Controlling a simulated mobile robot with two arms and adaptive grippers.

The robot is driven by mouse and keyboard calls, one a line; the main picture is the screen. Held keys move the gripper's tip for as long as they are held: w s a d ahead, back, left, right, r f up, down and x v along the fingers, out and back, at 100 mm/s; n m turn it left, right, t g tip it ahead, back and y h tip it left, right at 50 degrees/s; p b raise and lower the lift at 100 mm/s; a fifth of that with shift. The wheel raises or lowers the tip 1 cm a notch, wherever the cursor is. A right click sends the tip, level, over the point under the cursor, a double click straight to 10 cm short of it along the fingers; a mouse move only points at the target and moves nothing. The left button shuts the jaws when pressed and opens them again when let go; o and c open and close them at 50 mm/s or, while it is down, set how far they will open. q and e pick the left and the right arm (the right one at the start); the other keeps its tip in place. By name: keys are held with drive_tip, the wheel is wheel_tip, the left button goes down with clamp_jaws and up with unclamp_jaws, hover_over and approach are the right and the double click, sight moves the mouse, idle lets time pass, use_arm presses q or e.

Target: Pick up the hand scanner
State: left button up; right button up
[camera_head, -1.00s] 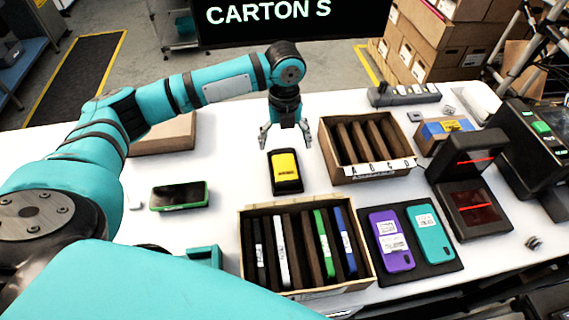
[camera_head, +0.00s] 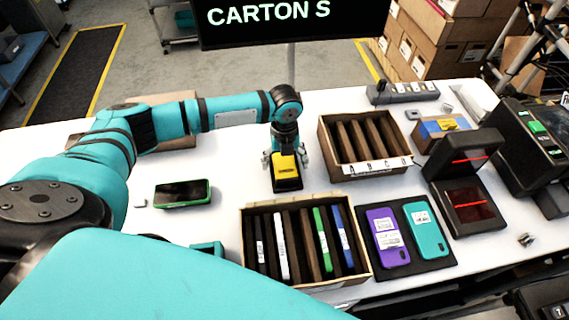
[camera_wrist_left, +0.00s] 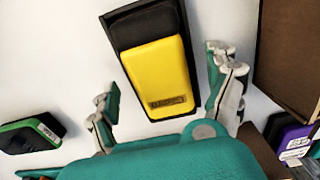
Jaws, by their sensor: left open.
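The hand scanner, a yellow block with a dark label on a black base (camera_head: 286,172), lies on the white table in the head view. It also shows in the left wrist view (camera_wrist_left: 158,80). My left gripper (camera_head: 285,162) is over it, fingers pointing down and spread to either side. In the wrist view my left gripper (camera_wrist_left: 167,95) is open, with the scanner between and beyond its fingers and visible gaps on both sides. The far end of the scanner is partly hidden by the gripper in the head view. My right gripper is not in view.
An empty slotted carton (camera_head: 326,158) stands close right of the gripper. A carton with several upright devices (camera_head: 262,285) stands in front. A green-edged device (camera_head: 183,194) lies to the left. Purple (camera_head: 384,232) and teal (camera_head: 430,232) phones lie on a dark mat.

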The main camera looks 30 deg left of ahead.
use_arm(q)
drive_tip(key=c, duration=1.1)
drive_tip(key=shift+c, duration=0.2)
drive_tip(key=shift+r, duration=0.1)
